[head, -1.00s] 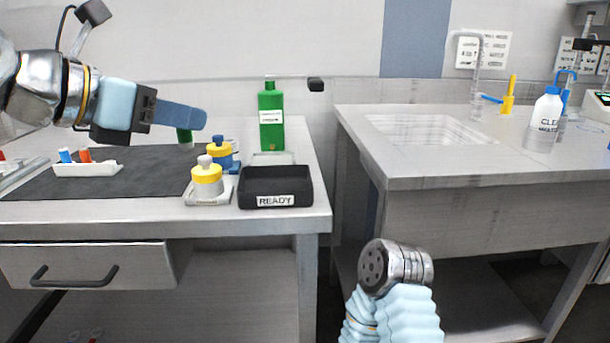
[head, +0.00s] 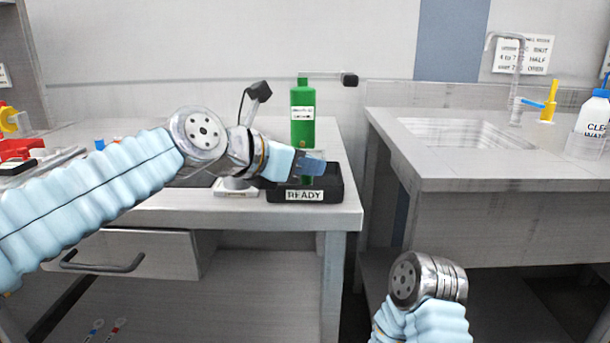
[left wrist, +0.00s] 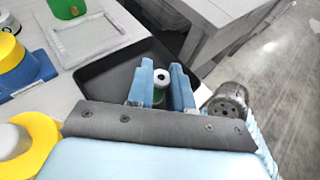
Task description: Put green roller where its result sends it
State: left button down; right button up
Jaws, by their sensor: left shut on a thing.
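My left gripper (head: 312,166) is shut on the green roller, over the black tray labelled READY (head: 334,194). In the head view, a bit of the roller (head: 307,181) shows below the fingers, at the tray. In the left wrist view, the roller's pale round end with a dark hole (left wrist: 161,76) shows between the two blue fingers (left wrist: 160,88), with green below it. The dark tray (left wrist: 105,78) lies beneath. I cannot tell whether the roller touches the tray floor. Part of my right arm shows at the lower right, but its gripper is out of view.
A green bottle (head: 302,120) stands behind the tray. A gap separates this bench from the sink bench (head: 470,170).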

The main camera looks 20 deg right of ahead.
pick_arm(q)
jog(key=shift+f, duration=0.5)
jog(key=shift+f, duration=0.1)
jog(key=c, duration=0.9)
grip_release()
jog(key=shift+c, duration=0.2)
jog(key=shift+a+r, duration=0.1)
jog(key=shift+r, duration=0.1)
jog(key=v, duration=1.2)
jog(key=shift+s+f, duration=0.1)
jog(key=shift+f, duration=0.05)
